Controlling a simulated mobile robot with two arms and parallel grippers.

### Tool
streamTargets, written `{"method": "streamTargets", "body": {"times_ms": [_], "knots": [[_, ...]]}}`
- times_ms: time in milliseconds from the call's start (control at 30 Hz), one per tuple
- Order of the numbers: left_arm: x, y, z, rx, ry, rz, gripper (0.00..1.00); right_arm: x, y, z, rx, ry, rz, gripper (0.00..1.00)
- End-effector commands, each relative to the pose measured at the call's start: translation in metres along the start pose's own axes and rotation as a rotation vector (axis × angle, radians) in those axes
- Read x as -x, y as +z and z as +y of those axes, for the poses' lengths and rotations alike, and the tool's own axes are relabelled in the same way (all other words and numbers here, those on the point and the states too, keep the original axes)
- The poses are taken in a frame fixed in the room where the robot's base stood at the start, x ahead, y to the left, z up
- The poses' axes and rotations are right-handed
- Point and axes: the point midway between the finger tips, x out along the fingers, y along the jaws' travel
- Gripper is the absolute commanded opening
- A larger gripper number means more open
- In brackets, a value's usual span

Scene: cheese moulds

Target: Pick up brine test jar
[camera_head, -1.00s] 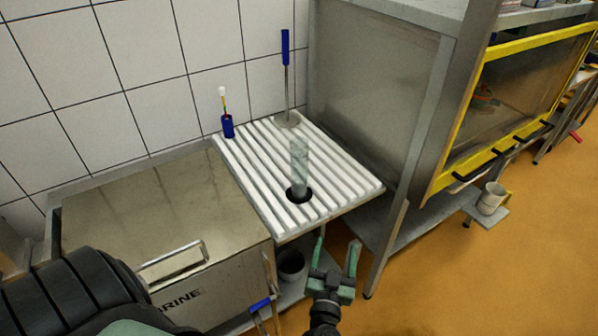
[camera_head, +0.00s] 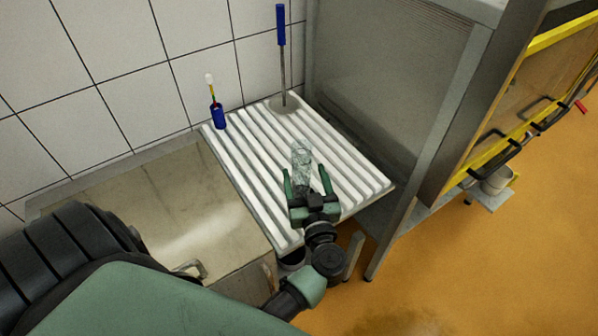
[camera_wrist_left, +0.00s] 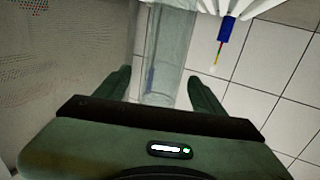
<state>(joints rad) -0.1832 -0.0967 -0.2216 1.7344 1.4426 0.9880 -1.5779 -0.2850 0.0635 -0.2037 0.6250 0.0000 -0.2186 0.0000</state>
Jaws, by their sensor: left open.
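The brine test jar (camera_head: 301,154) is a clear, tall glass cylinder standing upright on the white ribbed draining rack. My left gripper (camera_head: 308,176) is open at the near side of the jar, with its fingers pointing toward it. In the left wrist view the jar (camera_wrist_left: 168,55) appears between the two spread green fingers (camera_wrist_left: 162,88), with a gap showing on each side. Its lower part is partly hidden by the gripper in the head view. My right gripper is not in view.
A blue holder with a thin stick (camera_head: 218,116) and a blue-handled tool (camera_head: 281,50) stand at the back of the rack (camera_head: 240,170). A steel brine box (camera_head: 170,205) adjoins on the left. A steel cabinet wall (camera_head: 385,85) rises on the right.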

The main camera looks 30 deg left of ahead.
Motion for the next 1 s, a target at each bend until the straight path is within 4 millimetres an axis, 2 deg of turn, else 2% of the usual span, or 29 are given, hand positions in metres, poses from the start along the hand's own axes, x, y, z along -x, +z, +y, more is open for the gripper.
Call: {"method": "streamTargets", "body": {"times_ms": [300, 500, 767, 1000], "knots": [[-0.042, 0.006, -0.002, -0.003, 0.001, 0.005, 0.69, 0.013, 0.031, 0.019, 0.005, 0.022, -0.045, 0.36], [-0.065, 0.009, -0.003, 0.0, 0.001, 0.002, 0.69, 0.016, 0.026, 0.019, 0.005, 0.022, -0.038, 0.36], [-0.067, 0.011, -0.003, 0.001, 0.001, 0.0, 0.69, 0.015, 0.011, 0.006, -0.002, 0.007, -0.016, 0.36], [-0.066, 0.011, -0.003, 0.001, 0.001, 0.0, 0.02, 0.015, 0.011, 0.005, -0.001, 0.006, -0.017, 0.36]]}}
